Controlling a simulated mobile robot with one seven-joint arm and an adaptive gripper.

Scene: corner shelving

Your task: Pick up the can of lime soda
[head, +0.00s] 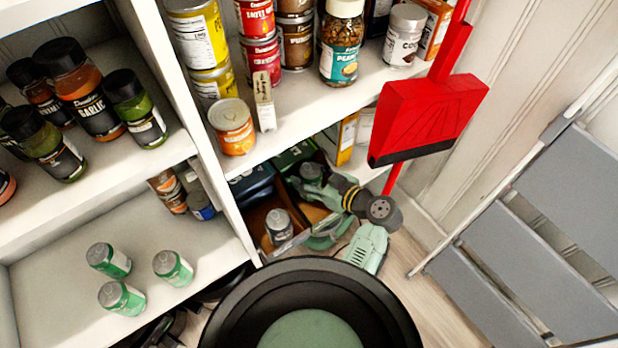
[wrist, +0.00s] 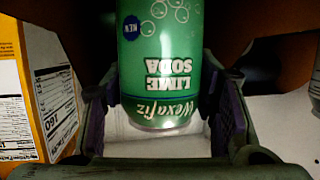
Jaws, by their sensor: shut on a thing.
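The can of lime soda (wrist: 165,72) is green with a silver rim, and its label reads upside down in the wrist view. It stands between the two fingers of my gripper (wrist: 168,108), which is shut on it. The finger pads lie along both sides of the can, and its far end runs out of the top of the picture. In the head view my arm reaches into the low compartment right of the divider.
A yellow and white box (wrist: 35,95) is close on the left in the wrist view. Three green cans stand on the lower left shelf (head: 60,290). A shelf of tins and jars overhangs my arm. A red dustpan (head: 425,115) and a grey stepladder (head: 560,180) are at right.

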